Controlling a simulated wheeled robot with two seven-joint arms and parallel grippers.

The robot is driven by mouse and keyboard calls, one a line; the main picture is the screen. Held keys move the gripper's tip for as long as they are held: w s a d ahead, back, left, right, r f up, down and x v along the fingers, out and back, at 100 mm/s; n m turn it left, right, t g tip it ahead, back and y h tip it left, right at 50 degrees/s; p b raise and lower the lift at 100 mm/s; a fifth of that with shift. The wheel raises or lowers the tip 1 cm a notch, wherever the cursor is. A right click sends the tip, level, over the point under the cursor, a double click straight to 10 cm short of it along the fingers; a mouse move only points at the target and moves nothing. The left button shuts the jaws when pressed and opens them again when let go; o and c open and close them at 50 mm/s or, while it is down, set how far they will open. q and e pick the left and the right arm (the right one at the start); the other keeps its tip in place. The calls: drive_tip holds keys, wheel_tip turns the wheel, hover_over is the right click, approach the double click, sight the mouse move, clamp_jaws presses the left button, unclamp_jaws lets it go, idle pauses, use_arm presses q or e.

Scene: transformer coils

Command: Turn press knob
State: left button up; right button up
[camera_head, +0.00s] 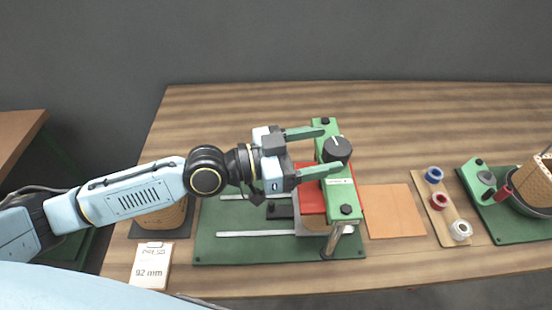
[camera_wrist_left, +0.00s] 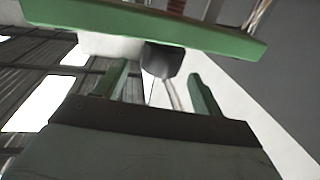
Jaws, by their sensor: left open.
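The press knob (camera_head: 337,149) is a round black dial with a pale mark, on the green top bar (camera_head: 345,195) of the press. My left gripper (camera_head: 329,151) reaches in from the left, open, with its two green fingers apart. In the head view one fingertip lies above the knob and the other below it. The left wrist view shows the dark knob (camera_wrist_left: 162,60) between the open fingertips (camera_wrist_left: 159,72), with gaps on both sides. The green bar (camera_wrist_left: 150,28) crosses the top of that view. My right gripper is not in view.
The press stands on a green base (camera_head: 215,250) with pale rails and a red block (camera_head: 310,195). A label card (camera_head: 150,265) reads 92 mm. Right of the press are an orange sheet (camera_head: 391,212), a wooden board (camera_head: 440,207) with spools, and another green fixture (camera_head: 515,220).

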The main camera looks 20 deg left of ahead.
use_arm(q)
drive_tip(key=b+v, duration=0.4)
drive_tip(key=v, duration=0.3)
drive_tip(key=shift+s+a, duration=0.2)
drive_tip(key=shift+a, duration=0.1)
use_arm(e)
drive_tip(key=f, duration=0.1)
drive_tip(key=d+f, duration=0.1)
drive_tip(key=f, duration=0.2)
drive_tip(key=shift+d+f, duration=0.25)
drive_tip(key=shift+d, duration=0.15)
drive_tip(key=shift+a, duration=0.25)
